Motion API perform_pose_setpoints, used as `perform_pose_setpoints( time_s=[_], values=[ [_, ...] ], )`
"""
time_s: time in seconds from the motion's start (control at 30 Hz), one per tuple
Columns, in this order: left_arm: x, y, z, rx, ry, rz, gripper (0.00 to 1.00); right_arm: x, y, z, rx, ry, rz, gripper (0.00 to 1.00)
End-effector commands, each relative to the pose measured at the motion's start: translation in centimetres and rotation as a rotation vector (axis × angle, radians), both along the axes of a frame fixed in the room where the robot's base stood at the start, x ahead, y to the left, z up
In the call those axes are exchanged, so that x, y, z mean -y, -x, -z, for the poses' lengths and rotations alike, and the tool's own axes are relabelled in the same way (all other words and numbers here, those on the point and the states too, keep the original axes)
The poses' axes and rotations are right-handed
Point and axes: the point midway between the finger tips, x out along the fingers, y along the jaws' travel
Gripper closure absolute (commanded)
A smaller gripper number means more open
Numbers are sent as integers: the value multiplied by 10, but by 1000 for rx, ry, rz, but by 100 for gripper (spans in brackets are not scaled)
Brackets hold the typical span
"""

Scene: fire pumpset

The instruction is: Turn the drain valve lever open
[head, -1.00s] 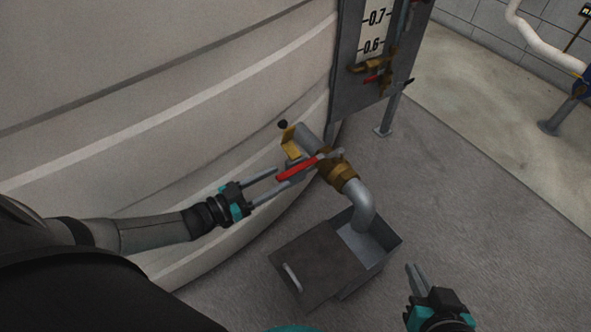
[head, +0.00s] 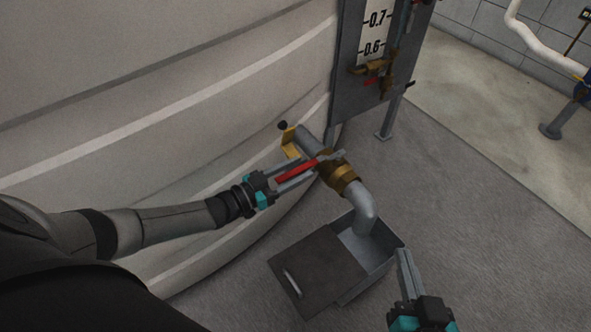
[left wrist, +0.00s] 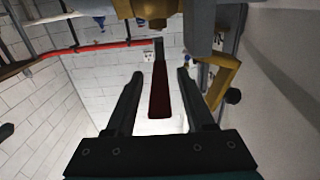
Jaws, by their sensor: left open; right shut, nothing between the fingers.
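The drain valve (head: 340,175) is a brass body on a grey pipe that bends down into an open box. Its lever has a red grip (head: 297,170) that points left, toward my left gripper. My left gripper (head: 296,174) is open, with its fingers on either side of the red grip. In the left wrist view the red grip (left wrist: 160,92) stands between the two open fingers (left wrist: 160,78), with gaps on both sides. My right gripper (head: 404,255) is shut and empty, beside the right edge of the box.
The metal drain box (head: 385,262) with a partly covering lid (head: 312,272) is on the floor below the valve. The tank wall (head: 200,90) is close behind my left arm. A yellow bracket (head: 290,143) is next to the lever.

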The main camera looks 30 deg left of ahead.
Motion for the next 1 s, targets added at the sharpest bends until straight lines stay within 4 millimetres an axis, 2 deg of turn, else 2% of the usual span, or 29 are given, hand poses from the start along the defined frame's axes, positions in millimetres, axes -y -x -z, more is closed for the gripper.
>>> perform_pose_setpoints(
  time_s=[0.07,0.57,1.0],
  values=[
    [0,0,0,1,1,0,46,0,0,0,-1,0,0,100],
    [0,0,0,1,1,0,100,0,0,1,-2,2,0,100],
    [0,0,0,0,0,0,100,0,0,1,-3,2,0,100]
  ],
)
